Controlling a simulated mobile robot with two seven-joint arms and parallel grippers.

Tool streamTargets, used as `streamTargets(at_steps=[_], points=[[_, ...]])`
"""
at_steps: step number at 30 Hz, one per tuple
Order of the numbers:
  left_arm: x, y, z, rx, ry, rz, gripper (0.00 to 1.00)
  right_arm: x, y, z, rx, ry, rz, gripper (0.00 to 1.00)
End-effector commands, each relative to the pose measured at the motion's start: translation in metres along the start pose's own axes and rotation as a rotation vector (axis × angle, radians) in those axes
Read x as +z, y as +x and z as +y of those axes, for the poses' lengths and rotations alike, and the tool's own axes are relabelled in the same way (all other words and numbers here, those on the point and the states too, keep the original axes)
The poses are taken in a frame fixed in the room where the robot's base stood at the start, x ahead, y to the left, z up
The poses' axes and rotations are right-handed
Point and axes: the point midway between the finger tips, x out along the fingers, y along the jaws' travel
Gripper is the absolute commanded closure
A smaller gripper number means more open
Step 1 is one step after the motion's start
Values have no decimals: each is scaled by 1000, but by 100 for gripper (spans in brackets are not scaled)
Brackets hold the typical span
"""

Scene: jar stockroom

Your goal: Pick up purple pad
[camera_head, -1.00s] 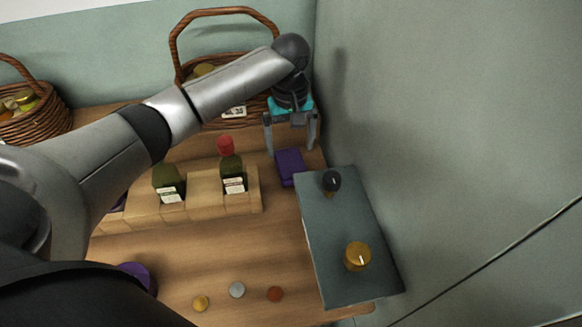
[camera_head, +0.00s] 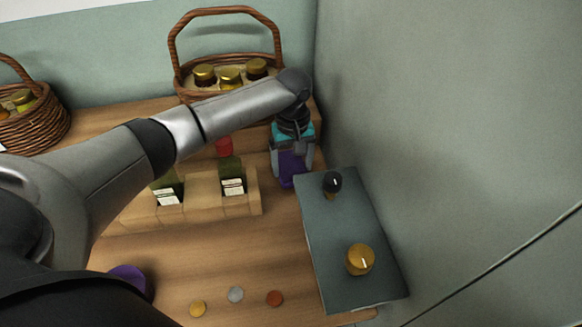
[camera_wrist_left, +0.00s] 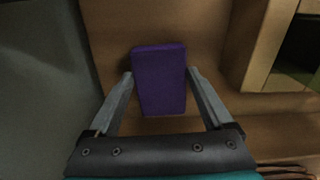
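The purple pad (camera_head: 293,166) lies on the wooden table, beside the left edge of the grey-blue mat. In the left wrist view the pad (camera_wrist_left: 160,80) is a dark purple block between the fingertips. My left gripper (camera_head: 292,170) points down over the pad, with one finger on each side of it. In the left wrist view the fingers (camera_wrist_left: 160,74) are apart, and only narrow gaps show between them and the pad's sides. The far end of the pad reaches past the fingertips. My right gripper is not in view.
A grey-blue mat (camera_head: 333,222) holds a black-topped jar (camera_head: 332,182) and a gold-lidded jar (camera_head: 360,259). A wooden rack (camera_head: 206,194) with jars stands left of the pad. A wicker basket (camera_head: 222,78) is behind. A wall rises at right. Small discs (camera_head: 236,294) lie in front.

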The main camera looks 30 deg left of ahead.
Motion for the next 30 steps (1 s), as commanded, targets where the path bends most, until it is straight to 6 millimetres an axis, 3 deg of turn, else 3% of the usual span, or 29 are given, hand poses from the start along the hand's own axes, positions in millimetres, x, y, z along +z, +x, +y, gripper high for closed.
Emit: streamTargets(at_steps=[2, 13, 23, 26, 30], points=[[0, 0, 0, 0, 0, 0, 26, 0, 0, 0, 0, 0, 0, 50], [0, 0, 0, 0, 0, 0, 68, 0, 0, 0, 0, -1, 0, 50], [0, -7, 0, 2, 0, 1, 69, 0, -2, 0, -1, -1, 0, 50], [-1, -21, 0, 3, -1, 2, 69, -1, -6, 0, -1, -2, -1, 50], [-1, -54, 1, 4, 0, 3, 69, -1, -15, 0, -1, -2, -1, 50]])
